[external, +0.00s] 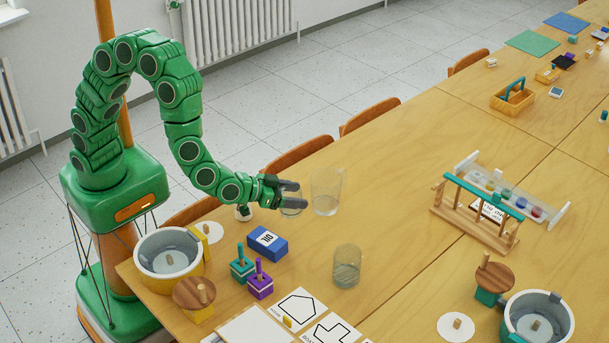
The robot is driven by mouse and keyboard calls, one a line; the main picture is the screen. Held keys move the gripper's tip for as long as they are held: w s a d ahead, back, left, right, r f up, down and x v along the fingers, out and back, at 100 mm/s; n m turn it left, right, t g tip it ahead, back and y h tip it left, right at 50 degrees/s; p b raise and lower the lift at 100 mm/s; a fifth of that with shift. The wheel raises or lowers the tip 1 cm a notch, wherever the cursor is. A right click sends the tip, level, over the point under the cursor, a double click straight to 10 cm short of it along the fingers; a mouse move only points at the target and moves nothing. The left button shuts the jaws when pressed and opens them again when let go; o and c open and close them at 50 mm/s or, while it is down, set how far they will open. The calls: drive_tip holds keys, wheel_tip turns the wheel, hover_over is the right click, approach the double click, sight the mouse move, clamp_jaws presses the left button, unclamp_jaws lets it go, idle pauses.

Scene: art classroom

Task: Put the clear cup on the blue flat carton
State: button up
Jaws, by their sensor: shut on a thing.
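My gripper (297,194) reaches in from the left over the table's far edge. It is shut on a small clear cup (291,211), which is partly hidden by the fingers. I cannot tell whether the cup touches the table. The blue flat carton (267,243), with a white label, lies on the table in front of my gripper and a little to the left. Its top is bare.
A taller clear glass (326,192) stands just right of my gripper. A greyish glass (347,266) stands right of the carton. A white pot (168,253) is at left.

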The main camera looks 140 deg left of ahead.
drive_tip(key=s+d+n+g, duration=0.2)
drive_tip(key=s+d, duration=0.1)
drive_tip(key=d, duration=0.2)
drive_tip(key=g+y, duration=0.1)
hover_over(270, 237)
drive_tip(key=shift+f, duration=4.25)
drive_tip(key=shift+f+n, duration=0.15)
drive_tip(key=shift+n, duration=0.15)
drive_tip(key=o, duration=1)
drive_tip(key=shift+s+d+r, duration=0.2)
drive_tip(key=shift+d+r, duration=0.55)
drive_tip(key=shift+r, duration=0.8)
drive_tip(key=shift+s+d+r, duration=0.15)
drive_tip(key=shift+d+r, duration=0.65)
drive_tip(key=shift+r, duration=0.75)
drive_tip(key=shift+s+d+r, duration=0.2)
drive_tip(key=shift+d+r, duration=0.55)
drive_tip(key=shift+r, duration=0.8)
